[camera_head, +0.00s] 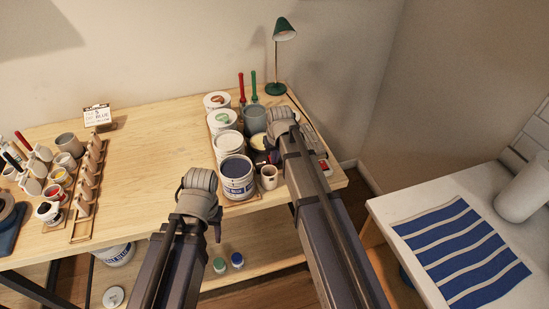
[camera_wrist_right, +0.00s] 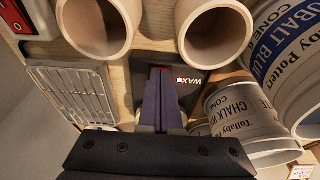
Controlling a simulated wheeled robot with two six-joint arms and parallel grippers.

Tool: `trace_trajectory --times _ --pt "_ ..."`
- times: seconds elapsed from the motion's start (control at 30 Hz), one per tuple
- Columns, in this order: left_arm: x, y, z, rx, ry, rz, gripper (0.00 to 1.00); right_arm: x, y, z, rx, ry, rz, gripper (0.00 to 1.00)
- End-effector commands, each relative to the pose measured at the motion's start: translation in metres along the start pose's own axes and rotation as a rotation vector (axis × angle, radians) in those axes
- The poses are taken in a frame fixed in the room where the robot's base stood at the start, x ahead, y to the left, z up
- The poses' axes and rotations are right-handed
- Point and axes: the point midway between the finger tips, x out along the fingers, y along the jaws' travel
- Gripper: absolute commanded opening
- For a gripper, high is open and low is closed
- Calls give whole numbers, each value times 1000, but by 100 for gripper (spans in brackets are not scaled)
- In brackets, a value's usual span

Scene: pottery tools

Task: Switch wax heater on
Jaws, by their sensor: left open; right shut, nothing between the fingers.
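The wax heater (camera_wrist_right: 193,81) is a dark box with white "WAX" lettering and a small red round mark, seen in the right wrist view. My right gripper (camera_wrist_right: 161,72) is shut and empty, with its fingertips over the heater's dark face beside the lettering. Whether they touch it I cannot tell. In the head view my right arm hides much of this spot, and its fingers are out of sight. My left gripper (camera_head: 200,182) is open, in front of the table edge left of the cobalt blue tub; its fingers are hard to make out.
The cobalt blue tub (camera_head: 237,188), a small cup (camera_head: 268,178) and several pots crowd the heater. A metal grille (camera_wrist_right: 70,92) and a red-marked device (camera_wrist_right: 16,18) lie beside it in the wrist view. The table's middle (camera_head: 150,160) is clear.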

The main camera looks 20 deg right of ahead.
Motion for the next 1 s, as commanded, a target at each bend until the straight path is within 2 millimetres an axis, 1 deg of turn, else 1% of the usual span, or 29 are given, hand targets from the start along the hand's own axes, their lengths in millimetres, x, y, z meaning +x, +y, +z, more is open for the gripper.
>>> trace_trajectory --times 0.37,0.77,0.87,1.0 --pt "-7 -1 0 0 0 0 50 -4 0 -15 0 0 0 0" --pt "-8 -1 0 0 0 0 50 -5 0 -15 0 0 0 0" --pt "-11 -1 1 0 0 0 50 -8 0 -16 0 0 0 0" --pt "-21 -2 1 0 0 0 50 -17 -1 -17 0 0 0 0"
